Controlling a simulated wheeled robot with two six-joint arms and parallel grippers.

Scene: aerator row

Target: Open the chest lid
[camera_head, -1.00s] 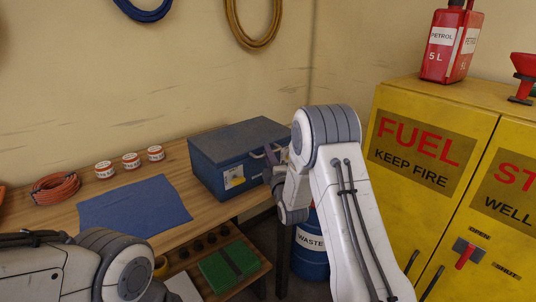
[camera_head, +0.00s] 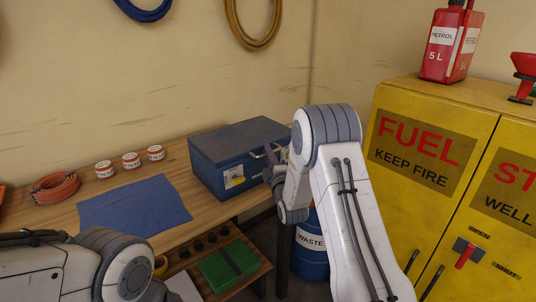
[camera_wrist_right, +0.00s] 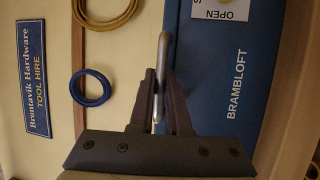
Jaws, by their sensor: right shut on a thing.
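The blue chest (camera_head: 207,179) stands on the wooden bench, its grey-topped lid (camera_head: 240,138) down. A pale label shows on its front. In the right wrist view, its blue face (camera_wrist_right: 225,75) carries the words BRAMBLOFT and OPEN. My right gripper (camera_head: 270,156) is at the chest's front right side, partly hidden by my own arm. In the right wrist view, the gripper (camera_wrist_right: 163,85) is shut on a slim metal bar handle (camera_wrist_right: 163,50) beside the blue face. My left arm enters at lower left; its gripper is out of view.
A blue waste drum (camera_head: 311,250) stands below. The yellow fuel cabinet (camera_head: 425,130) is close on the right, with a petrol can (camera_head: 450,45) on top.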

